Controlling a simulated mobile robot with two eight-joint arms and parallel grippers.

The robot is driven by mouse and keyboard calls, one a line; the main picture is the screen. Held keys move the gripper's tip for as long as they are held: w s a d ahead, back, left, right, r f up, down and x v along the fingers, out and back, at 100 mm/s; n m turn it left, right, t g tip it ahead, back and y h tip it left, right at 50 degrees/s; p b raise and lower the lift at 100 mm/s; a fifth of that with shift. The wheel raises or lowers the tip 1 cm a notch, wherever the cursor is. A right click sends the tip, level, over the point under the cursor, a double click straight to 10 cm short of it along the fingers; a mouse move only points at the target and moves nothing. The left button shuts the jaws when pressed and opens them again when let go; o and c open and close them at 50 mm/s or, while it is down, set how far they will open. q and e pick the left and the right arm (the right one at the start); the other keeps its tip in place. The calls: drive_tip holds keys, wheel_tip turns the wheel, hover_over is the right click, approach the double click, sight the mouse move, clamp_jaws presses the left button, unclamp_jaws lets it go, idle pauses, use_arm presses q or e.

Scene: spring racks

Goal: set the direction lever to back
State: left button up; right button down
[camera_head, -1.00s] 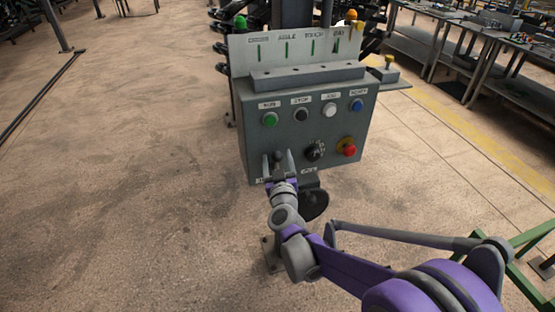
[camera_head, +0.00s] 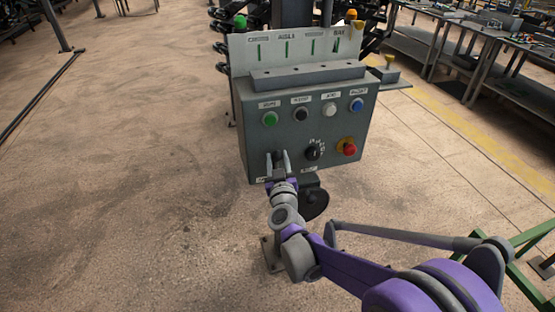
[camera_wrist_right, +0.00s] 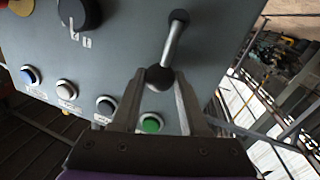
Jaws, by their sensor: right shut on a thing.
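The direction lever (camera_wrist_right: 172,42) is a silver rod with a dark ball knob, on the front face of the grey control box (camera_head: 300,95). In the right wrist view the rod runs from its pivot to the knob between my fingers. My right gripper (camera_head: 278,161) is at the lower left of the box front. It is shut on the lever's knob, with one finger on each side, as the right wrist view (camera_wrist_right: 164,82) shows. The labels near the lever are too small or hidden to read. My left gripper is not in view.
Green (camera_head: 270,119), black (camera_head: 301,115), white (camera_head: 329,109) and blue (camera_head: 357,105) buttons line the box above. A black rotary knob (camera_head: 313,152) and a red button (camera_head: 349,149) are to the right. The floor (camera_head: 120,180) at left is clear.

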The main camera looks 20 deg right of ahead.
sight(263, 153)
idle(0.8)
drive_tip(key=a+n+b, duration=0.1)
drive_tip(key=n+b, duration=0.1)
drive_tip(key=a+f+n+t+b, duration=0.1)
drive_tip(key=n+b, duration=0.2)
drive_tip(key=shift+a, duration=0.35)
drive_tip(key=shift+s+a+f+n+b, duration=0.15)
drive_tip(key=shift+a+n+b, duration=0.35)
drive_tip(key=shift+n+b, duration=0.55)
drive_tip(key=shift+f, duration=0.1)
drive_tip(key=shift+c, duration=2.2)
unclamp_jaws()
drive_tip(key=shift+a, duration=0.1)
